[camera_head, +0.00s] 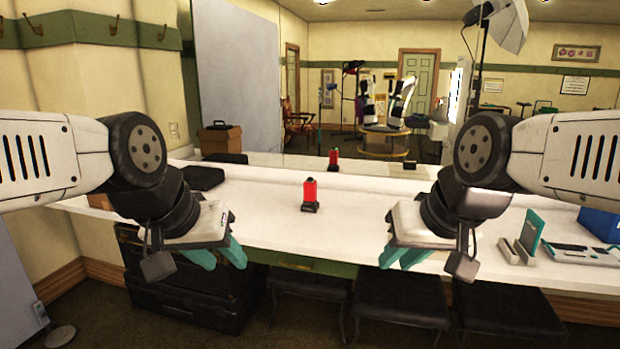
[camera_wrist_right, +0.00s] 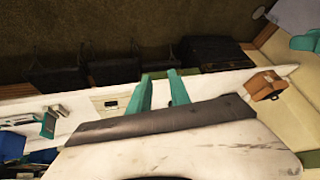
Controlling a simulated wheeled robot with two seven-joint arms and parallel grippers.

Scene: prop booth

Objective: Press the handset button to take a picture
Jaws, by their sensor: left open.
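A red handset with a black base (camera_head: 310,193) stands upright on the white counter (camera_head: 265,205), near the middle of the head view. A similar red shape behind it looks like its mirror reflection. I cannot make out its button. My left gripper (camera_head: 219,257), with teal fingers, is open and empty at the counter's front edge, left of the handset. My right gripper (camera_head: 402,258) is at the front edge to the right of the handset, apart from it. In the right wrist view its teal fingers (camera_wrist_right: 158,92) are spread with nothing between them. I do not see the handset there.
A black case (camera_head: 202,177) lies on the counter's left. A teal-and-grey stand (camera_head: 528,236), a flat tray (camera_head: 580,254) and a blue box (camera_head: 603,224) are at the right. Dark stools (camera_head: 400,300) stand below the front edge. The counter around the handset is clear.

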